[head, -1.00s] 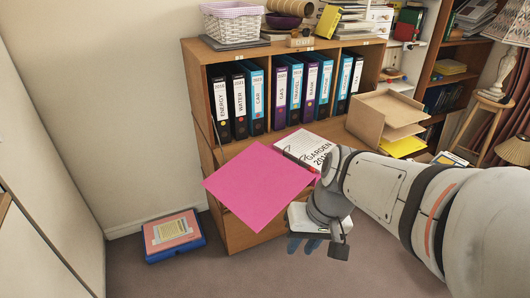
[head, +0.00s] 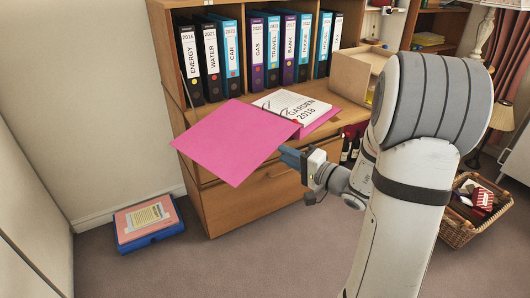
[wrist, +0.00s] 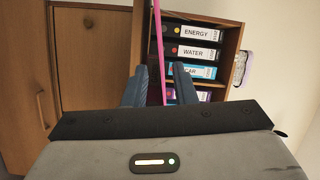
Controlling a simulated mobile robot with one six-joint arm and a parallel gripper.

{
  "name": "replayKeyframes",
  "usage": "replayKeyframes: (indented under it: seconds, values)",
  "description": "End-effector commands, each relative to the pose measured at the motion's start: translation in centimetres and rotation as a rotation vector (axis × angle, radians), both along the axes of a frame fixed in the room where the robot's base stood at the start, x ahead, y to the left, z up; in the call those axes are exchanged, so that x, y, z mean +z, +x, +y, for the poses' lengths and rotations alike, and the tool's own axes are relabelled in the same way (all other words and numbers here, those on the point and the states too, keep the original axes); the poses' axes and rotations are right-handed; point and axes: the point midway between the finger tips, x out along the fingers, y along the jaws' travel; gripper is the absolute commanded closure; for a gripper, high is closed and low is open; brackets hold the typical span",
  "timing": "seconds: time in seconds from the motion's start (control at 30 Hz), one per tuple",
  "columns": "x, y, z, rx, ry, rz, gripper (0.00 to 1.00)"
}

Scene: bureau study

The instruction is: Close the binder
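The pink binder (head: 225,142) lies open on the bureau's wooden top. Its cover is spread to the left and juts out past the front edge. White pages titled "GARDEN 2018" (head: 292,107) lie on its right half, with the rings beside them. My gripper (head: 290,157) is in front of the bureau, at the right front edge of the cover. In the wrist view, my gripper (wrist: 160,80) has its two blue fingers apart. The cover (wrist: 158,50) shows edge-on as a thin pink strip between them, with gaps on both sides.
A row of labelled binders (head: 257,50) stands in the shelf behind. A cardboard tray (head: 355,75) is to the right. A blue box (head: 148,222) lies on the floor at left, and a wicker basket (head: 470,215) stands at right. The floor before the bureau is clear.

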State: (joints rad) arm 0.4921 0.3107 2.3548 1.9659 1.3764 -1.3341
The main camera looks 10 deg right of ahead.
Motion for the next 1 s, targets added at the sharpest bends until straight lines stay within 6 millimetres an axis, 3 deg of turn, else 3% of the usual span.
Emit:
replayKeyframes:
  seconds: [0.43,0.8,1.0]
  values:
    - [0.1,5.1,3.9,0.003,0.0,0.001,0.75]
    - [0.1,5.7,4.4,0.002,0.0,0.002,0.75]
    - [0.1,5.7,4.3,0.002,0.0,0.002,0.91]
